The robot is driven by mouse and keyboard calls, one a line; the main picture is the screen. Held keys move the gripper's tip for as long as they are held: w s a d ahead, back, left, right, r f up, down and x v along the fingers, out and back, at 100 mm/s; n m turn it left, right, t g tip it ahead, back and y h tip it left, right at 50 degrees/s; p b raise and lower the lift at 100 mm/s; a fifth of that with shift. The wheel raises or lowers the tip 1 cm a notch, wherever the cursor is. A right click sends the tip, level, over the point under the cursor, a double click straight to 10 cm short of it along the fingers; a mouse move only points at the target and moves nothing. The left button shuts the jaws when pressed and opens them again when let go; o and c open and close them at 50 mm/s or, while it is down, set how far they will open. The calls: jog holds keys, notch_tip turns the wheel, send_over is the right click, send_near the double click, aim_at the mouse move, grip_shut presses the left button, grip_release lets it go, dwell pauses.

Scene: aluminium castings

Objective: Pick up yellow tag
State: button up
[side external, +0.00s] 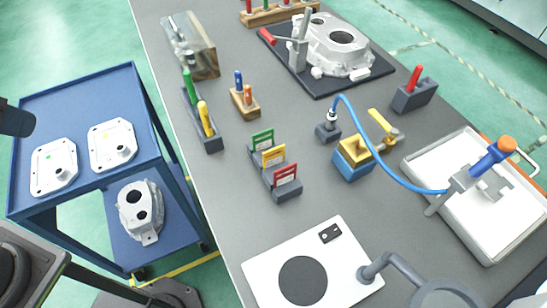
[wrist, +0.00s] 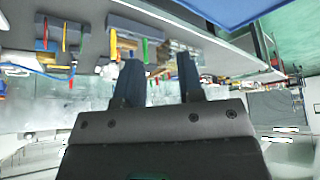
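The yellow tag (side external: 272,154) stands upright in the middle slot of a dark grey rack (side external: 284,196) in the side external view. A green tag (side external: 262,138) stands behind it and a red tag (side external: 286,175) in front. My gripper (wrist: 157,62) shows in the wrist view with its two dark fingers apart and nothing between them. It is well away from the rack. Small coloured upright things show far beyond the fingers in the wrist view, but I cannot tell surely which is the yellow tag.
A holder with green and yellow handles (side external: 213,143) and a wooden block (side external: 244,103) stand behind the rack. A blue-yellow box (side external: 352,166) with a blue cable (side external: 378,152) is to its right. A white plate (side external: 258,275) lies in front. A blue cart (side external: 73,100) stands left of the table.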

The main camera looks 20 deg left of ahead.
jog(key=w+d+r+m+g, duration=0.2)
jog(key=w+d+r+m, duration=0.15)
jog(key=w+d, duration=0.4)
jog(key=m+g, duration=0.4)
jog(key=m, duration=0.2)
send_over(273, 156)
jog(key=w, duration=0.1)
notch_tip(273, 156, down, 11)
jog(key=shift+n, duration=0.25)
notch_tip(273, 156, down, 8)
jog(key=shift+f, duration=0.25)
jog(key=f, duration=0.4)
jog(key=shift+s+f, duration=0.1)
jog(key=shift+s, duration=0.25)
jog(key=shift+f, duration=0.5)
jog(key=shift+c, duration=0.4)
